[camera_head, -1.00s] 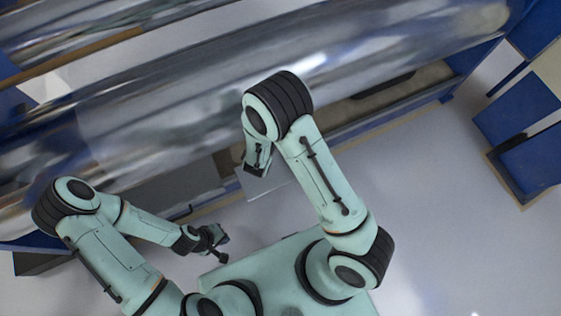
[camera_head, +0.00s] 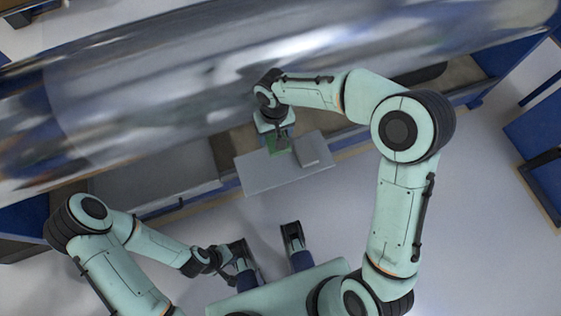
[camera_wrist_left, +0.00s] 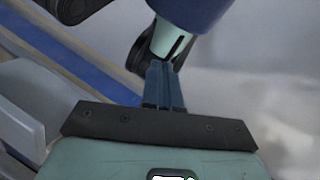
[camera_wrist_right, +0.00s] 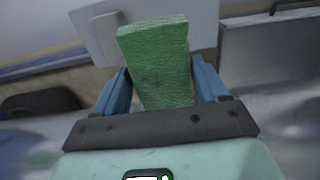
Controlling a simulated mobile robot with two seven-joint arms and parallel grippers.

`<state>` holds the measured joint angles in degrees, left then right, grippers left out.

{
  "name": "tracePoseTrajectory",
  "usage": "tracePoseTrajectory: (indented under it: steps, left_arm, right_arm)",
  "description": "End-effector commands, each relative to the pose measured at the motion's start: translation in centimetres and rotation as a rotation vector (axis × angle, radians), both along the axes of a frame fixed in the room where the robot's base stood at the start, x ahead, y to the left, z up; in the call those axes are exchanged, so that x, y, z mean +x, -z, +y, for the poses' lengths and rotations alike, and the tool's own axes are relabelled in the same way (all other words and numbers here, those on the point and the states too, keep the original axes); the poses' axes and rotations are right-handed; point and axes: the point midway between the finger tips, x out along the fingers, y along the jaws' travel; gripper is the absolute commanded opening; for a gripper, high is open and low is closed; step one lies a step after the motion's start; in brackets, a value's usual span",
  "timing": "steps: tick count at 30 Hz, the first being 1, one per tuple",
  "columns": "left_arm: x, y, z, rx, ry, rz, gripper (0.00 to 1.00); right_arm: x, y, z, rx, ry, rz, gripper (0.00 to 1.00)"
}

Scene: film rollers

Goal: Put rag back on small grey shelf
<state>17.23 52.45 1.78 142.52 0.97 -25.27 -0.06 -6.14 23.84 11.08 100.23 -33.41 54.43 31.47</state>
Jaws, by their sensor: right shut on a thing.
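The green rag (camera_head: 279,147) is held in my right gripper (camera_head: 278,138), above the rear part of the small grey shelf (camera_head: 262,174). In the right wrist view the rag (camera_wrist_right: 158,62) stands out as a thick block between the two blue fingers of the right gripper (camera_wrist_right: 163,80). The grey shelf (camera_wrist_right: 196,20) lies beyond it. I cannot tell whether the rag touches the shelf. My left gripper (camera_wrist_left: 164,86) is shut and empty, its blue fingers together, low beside my base.
A small grey box-like item (camera_head: 308,150) is on the shelf, right of the rag. Large shiny film rollers (camera_head: 200,85) run just behind the shelf. A blue-framed machine edge (camera_head: 372,133) lies along them. The floor (camera_head: 480,190) at right is clear.

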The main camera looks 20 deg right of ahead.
Motion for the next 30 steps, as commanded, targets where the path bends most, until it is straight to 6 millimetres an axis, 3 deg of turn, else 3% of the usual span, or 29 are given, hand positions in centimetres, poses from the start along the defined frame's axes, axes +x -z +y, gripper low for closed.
tracePoseTrajectory:
  steps: [3,12,16,23,30]
  left_arm:
    - [0.7,0.9,0.3,0.008,-0.007,-0.02,0.0]
    - [3.3,2.9,1.5,0.041,-0.036,-0.088,0.0]
    - [4.0,3.4,1.8,0.05,-0.044,-0.108,0.0]
    - [4.5,3.8,2.0,0.057,-0.051,-0.122,0.0]
    - [5.7,4.7,2.7,0.072,-0.064,-0.153,0.0]
  right_arm:
    - [-0.2,3.5,-0.1,-0.002,0.0,0.009,0.49]
    - [-0.2,11.4,-0.1,-0.003,-0.003,0.009,0.49]
    - [-0.2,13.5,-0.1,-0.004,-0.003,0.007,0.49]
    - [-0.1,15.0,-0.1,-0.004,-0.003,0.006,0.49]
    - [-0.2,18.4,-0.1,-0.004,-0.003,0.007,0.49]
